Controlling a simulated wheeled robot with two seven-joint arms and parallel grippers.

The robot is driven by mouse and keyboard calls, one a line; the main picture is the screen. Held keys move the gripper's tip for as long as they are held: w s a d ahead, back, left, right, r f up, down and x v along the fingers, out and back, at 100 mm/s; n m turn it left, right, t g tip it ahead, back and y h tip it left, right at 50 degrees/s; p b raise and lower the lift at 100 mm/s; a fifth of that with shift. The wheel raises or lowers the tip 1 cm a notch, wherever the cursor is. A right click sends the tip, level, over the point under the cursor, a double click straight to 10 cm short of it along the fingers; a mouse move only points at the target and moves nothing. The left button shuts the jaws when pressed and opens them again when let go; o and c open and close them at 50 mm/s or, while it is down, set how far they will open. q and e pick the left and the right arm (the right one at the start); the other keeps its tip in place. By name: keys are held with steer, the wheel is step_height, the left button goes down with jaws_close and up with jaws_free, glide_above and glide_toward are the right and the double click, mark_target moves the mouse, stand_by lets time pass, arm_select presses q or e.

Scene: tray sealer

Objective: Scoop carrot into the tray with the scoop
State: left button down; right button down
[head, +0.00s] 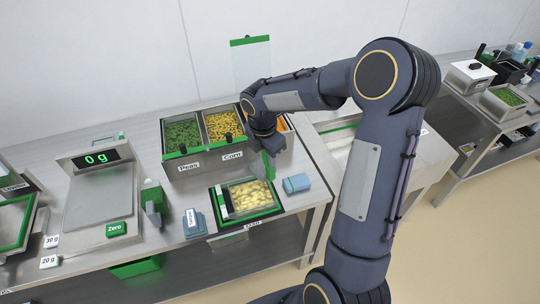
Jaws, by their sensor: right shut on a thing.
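The carrot bin (285,122) is the rightmost of three bins. Only a strip of orange shows past my right arm. My right gripper (268,160) points down at the front of the bins, just above and behind the tray's far right corner. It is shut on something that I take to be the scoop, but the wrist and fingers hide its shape. The tray (266,208) sits in a dark green frame in front of the bins and holds pale yellow pieces. My left gripper is not in view.
Peas (182,133) and corn (223,124) bins stand left of the carrot. A clear, green-edged panel (250,63) stands upright behind. A scale (90,195) reading 0 g is at left. Blue blocks (296,184) flank the tray. A steel unit (340,150) stands right.

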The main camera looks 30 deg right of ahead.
steer(key=shift+s+a+f+h+b, duration=0.1)
steer(key=shift+a+f+h+b, duration=0.7)
steer(key=shift+b, duration=1.15)
steer(key=shift+a+r+h+b, duration=0.2)
steer(key=shift+a+h+b, duration=0.1)
steer(key=shift+h+b, duration=0.3)
steer(key=a+h+b, duration=0.1)
steer(key=h, duration=0.1)
steer(key=a+f+t+h+b, duration=0.1)
steer(key=a+h+b, duration=0.1)
steer(key=a+f+h+b, duration=0.1)
steer(key=shift+s+a+f+t+h+b, duration=0.25)
steer(key=shift+s+t+h+b, duration=0.05)
steer(key=shift+s+h+b, duration=0.1)
